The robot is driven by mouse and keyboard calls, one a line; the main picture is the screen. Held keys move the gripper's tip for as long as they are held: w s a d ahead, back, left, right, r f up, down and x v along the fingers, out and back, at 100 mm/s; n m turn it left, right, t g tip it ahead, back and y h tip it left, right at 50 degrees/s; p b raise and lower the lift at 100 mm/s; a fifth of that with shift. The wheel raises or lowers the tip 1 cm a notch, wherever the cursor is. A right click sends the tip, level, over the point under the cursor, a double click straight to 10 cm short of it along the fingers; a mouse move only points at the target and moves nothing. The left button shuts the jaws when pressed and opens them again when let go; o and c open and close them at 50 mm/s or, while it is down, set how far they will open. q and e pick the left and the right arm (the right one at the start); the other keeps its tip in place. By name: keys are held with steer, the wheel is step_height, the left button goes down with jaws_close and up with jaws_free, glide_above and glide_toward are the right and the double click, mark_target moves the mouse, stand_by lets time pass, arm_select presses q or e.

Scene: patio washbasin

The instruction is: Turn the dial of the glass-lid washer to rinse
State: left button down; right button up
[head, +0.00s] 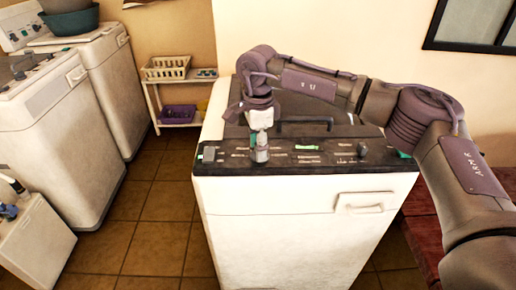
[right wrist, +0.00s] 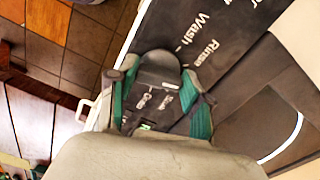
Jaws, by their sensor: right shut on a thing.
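The glass-lid washer (head: 270,215) is a white box with a black control panel (head: 320,158) along its top front edge. Behind the panel is its dark lid with a dark handle (head: 303,121). My right gripper (head: 260,154) points down at the left part of the panel. In the right wrist view its teal-padded fingers (right wrist: 158,100) are closed on either side of the dark dial (right wrist: 158,70). The words Wash and Rinse (right wrist: 205,50) show on the panel beyond the dial. Where the dial points cannot be told. The head view hides the dial behind the gripper. My left gripper is not in view.
A second knob (head: 362,149) sits on the panel's right. Other white washers (head: 60,115) stand at the left. A low shelf with a cream basket (head: 167,68) and a purple basket (head: 179,112) stands behind. Tiled floor (head: 155,220) is clear between the machines.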

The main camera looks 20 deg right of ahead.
steer(key=n+b, duration=0.1)
steer(key=n, duration=0.3)
steer(key=shift+r+n, duration=0.1)
steer(key=shift+n, duration=0.2)
stand_by(0.3)
steer(key=o, duration=1.2)
steer(key=shift+c, duration=0.2)
step_height(320, 180, up, 12)
steer(key=shift+s, duration=0.1)
